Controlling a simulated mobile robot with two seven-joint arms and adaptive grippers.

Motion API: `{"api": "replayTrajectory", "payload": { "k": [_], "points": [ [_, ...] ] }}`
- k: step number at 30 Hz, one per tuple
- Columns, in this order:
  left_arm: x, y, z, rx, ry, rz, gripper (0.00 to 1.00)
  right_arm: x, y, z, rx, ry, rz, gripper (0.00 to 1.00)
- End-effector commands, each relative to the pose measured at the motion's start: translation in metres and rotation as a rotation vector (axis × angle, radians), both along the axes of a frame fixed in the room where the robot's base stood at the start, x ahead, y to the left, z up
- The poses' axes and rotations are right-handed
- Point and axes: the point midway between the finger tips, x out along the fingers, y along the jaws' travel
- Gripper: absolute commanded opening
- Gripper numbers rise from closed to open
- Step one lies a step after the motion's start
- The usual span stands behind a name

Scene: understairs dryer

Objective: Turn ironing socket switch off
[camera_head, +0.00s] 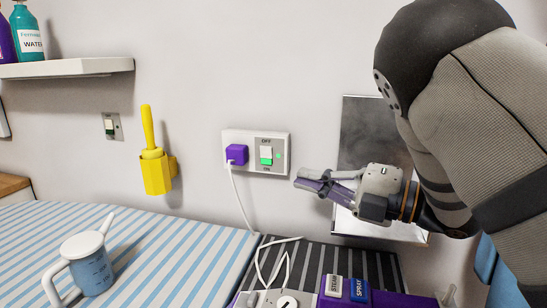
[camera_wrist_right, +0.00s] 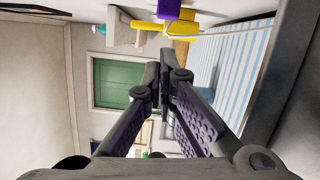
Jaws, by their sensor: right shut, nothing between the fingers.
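The ironing socket (camera_head: 228,136) is a white plate on the wall in the head view, with a purple plug (camera_head: 237,154) in its left side. Its rocker switch (camera_head: 266,155) sits between the words OFF above and ON below, and its lower part shows green. My right gripper (camera_head: 298,183) is shut and empty, just right of and below the socket, apart from the switch. Its fingers (camera_wrist_right: 166,70) also show closed in the right wrist view. My left gripper is out of view.
A striped ironing board (camera_head: 190,235) lies below, with a blue-white jug (camera_head: 90,265) on it. A white cord hangs from the plug. A yellow holder (camera_head: 156,175) and another wall switch (camera_head: 110,126) are further left. A metal panel (camera_head: 360,135) stands behind my right arm.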

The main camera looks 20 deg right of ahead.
Motion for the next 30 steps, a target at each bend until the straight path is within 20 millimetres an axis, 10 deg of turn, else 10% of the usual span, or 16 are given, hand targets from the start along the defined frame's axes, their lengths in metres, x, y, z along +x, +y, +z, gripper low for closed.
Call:
{"api": "replayTrajectory", "payload": {
  "k": [12,30],
  "points": [
    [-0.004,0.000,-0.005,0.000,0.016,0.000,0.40,0.066,0.061,0.002,-0.001,0.000,0.004,0.00],
    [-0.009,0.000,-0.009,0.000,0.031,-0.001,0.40,0.098,0.037,0.008,0.001,0.000,0.000,0.00]
  ]
}}
